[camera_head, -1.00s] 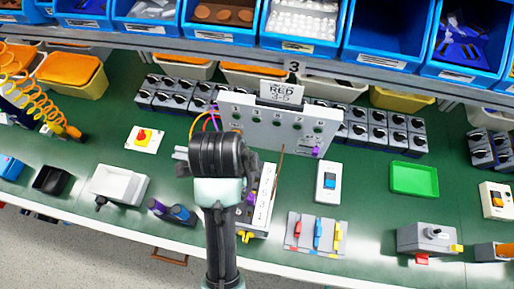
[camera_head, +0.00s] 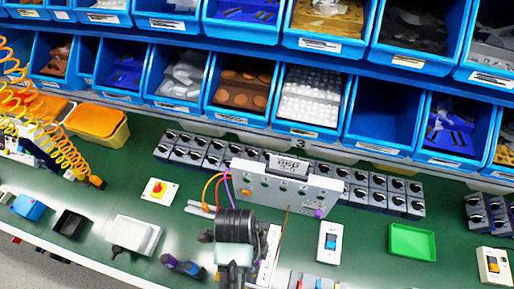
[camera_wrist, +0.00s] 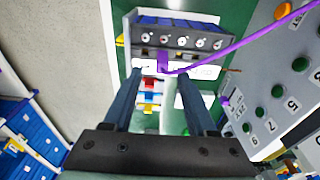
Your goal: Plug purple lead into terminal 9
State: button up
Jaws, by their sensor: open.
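The purple lead (camera_wrist: 215,58) shows in the wrist view. Its plug (camera_wrist: 163,62) stands between my gripper's fingertips, and the wire runs right toward the panel. My gripper (camera_wrist: 160,74) is open, one finger on each side of the plug; I cannot tell whether either touches it. The grey terminal panel (camera_wrist: 285,75) is at the right, with several green terminals, an orange one and numbers such as 5 and 7.
Rows of black-knobbed switch boxes (camera_head: 385,195) stand behind the panel. A white switch (camera_head: 330,242) and a green tray (camera_head: 412,241) are to the right. Blue bins (camera_head: 375,113) overhang the back.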

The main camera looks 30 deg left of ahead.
aim_at(257, 260)
jog(key=shift+w+d+f+p, duration=0.15)
jog(key=shift+f+p, duration=0.25)
jog(key=shift+f, duration=1)
jog(key=shift+w+d+f+p, duration=0.15)
jog(key=shift+f+p, duration=0.2)
jog(key=shift+f, duration=1)
grip_shut()
